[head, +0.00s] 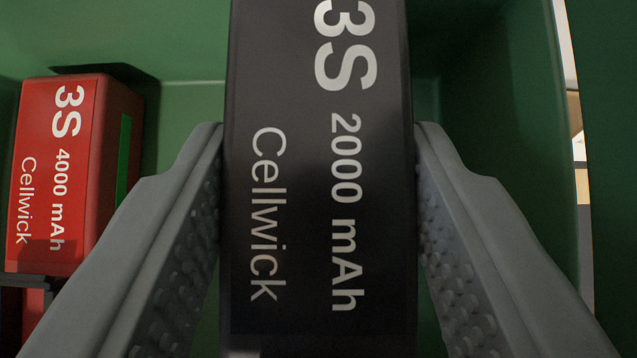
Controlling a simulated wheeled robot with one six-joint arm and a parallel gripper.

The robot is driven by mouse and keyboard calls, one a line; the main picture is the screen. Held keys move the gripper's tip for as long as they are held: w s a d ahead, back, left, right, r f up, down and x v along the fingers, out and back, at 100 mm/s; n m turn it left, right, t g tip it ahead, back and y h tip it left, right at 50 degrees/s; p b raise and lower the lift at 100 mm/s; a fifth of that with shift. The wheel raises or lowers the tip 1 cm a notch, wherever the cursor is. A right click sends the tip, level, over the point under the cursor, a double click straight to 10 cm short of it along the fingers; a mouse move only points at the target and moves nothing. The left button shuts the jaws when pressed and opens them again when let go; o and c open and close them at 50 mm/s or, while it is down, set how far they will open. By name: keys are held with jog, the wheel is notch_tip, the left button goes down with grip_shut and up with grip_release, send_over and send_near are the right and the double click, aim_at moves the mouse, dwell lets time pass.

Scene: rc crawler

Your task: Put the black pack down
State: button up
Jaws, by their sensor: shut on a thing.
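The black pack (300,120) has white lettering reading 3S 2000 mAh Cellwick. It fills the middle of the head view and runs off its top edge. My gripper (318,190) is shut on it, one grey finger on its left side and one on its right. The pack is in or just above a green box (195,100). I cannot tell whether it touches the floor of the box, since the pack hides what lies below it.
A red pack (120,170) marked 3S 4000 mAh Cellwick stands in the green box to the left, with a green stripe on its side. Part of another red thing (33,318) shows below it. The box's wall rises close on the right.

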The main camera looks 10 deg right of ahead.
aim_at(318, 200)
notch_tip(318, 200, down, 4)
jog(key=shift+r, duration=0.1)
jog(key=shift+w+f, duration=0.2)
jog(key=shift+f, duration=0.3)
jog(key=o, duration=1.3)
jog(key=shift+f, duration=0.1)
jog(key=v, duration=1.2)
